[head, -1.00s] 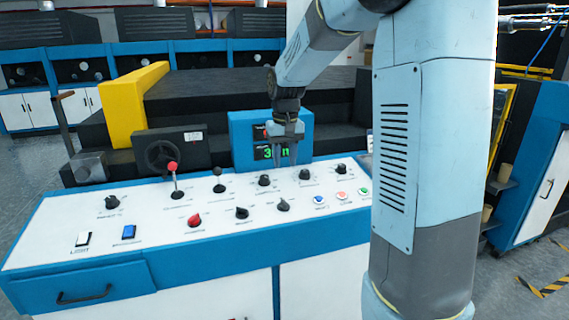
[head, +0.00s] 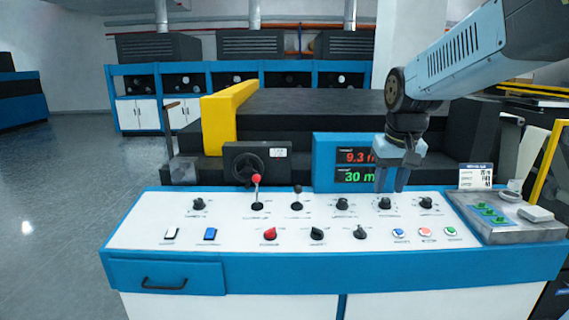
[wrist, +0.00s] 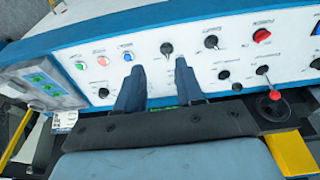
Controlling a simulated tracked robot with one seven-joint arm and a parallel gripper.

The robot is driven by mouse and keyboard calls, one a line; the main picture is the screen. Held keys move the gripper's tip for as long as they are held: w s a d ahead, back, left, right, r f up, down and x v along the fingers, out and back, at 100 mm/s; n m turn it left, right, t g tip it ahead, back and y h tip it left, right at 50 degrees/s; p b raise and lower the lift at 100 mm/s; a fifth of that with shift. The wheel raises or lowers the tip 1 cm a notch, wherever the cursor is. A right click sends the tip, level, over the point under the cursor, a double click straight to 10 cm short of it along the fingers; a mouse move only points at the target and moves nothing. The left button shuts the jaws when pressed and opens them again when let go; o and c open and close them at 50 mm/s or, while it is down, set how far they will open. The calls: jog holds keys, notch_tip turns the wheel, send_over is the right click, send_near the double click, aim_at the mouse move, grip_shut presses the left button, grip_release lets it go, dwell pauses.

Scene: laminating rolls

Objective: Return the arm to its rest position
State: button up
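My gripper (head: 391,178) hangs fingers down over the back right part of the white control panel (head: 135,232), in front of the blue display box (head: 326,145). Its two fingers are apart with nothing between them. In the wrist view my gripper (wrist: 160,82) also shows two separated dark fingers above the panel. My arm reaches in from the upper right in the head view, and its base is out of view.
The panel carries knobs, a red-topped lever (head: 256,180), a black-topped lever (head: 297,190) and coloured buttons (head: 424,232). A grey box with green buttons (head: 490,213) sits at the right. A yellow guard (head: 222,118) stands behind. Floor at the left is clear.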

jog(key=s+t, duration=0.2)
jog(key=s, duration=1.3)
jog(key=shift+d+t, duration=0.2)
jog(key=shift+t, duration=0.2)
